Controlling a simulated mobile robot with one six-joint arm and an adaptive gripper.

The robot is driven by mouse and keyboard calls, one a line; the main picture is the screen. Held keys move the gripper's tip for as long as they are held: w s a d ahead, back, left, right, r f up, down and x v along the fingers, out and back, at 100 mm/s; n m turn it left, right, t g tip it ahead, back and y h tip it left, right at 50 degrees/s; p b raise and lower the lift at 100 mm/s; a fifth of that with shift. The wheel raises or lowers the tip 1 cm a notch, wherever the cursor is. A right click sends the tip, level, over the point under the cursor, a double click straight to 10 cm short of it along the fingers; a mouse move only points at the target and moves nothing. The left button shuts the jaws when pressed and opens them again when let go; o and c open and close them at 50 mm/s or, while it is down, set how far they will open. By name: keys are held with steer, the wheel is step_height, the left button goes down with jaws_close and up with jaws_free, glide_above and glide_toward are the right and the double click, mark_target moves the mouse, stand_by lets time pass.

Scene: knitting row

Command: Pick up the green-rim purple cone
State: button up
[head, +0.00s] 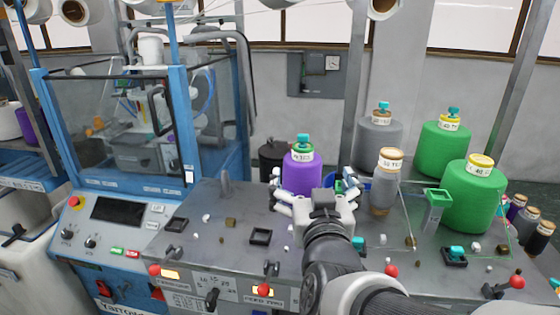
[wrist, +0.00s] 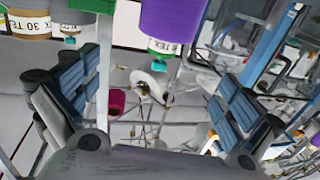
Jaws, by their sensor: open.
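The purple cone (head: 301,176) stands upright on the grey machine top, with a green rim, a white label and a teal cap. My gripper (head: 315,188) is in front of it and hides its lower right part. In the wrist view the purple cone (wrist: 175,18) hangs upside down at the top, its teal cap lowest. It lies sideways between the spread fingers of my gripper (wrist: 153,75), which is open with nothing held. I cannot tell how far the cone is from the fingers.
A grey-brown cone (head: 384,190) stands close right of my gripper, with a grey cone (head: 379,143) behind it. Two green cones (head: 470,205) (head: 443,148) stand farther right. A dark spool (head: 272,160) is behind left. A blue-framed glass cabinet (head: 125,125) stands left.

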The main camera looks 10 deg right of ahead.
mark_target(304, 157)
steer(key=w, duration=0.1)
steer(key=w+p, duration=0.1)
steer(key=w, duration=0.1)
steer(key=w+p, duration=0.1)
steer(key=w, duration=0.1)
steer(key=shift+w+d+f, duration=0.1)
steer(key=shift+w+d, duration=0.1)
steer(key=shift+d, duration=0.1)
steer(key=w, duration=0.6)
steer(key=shift+d+f, duration=0.15)
steer(key=shift+f, duration=0.05)
steer(key=shift+c, duration=0.2)
steer(key=shift+r, duration=0.1)
steer(key=c, duration=1.7)
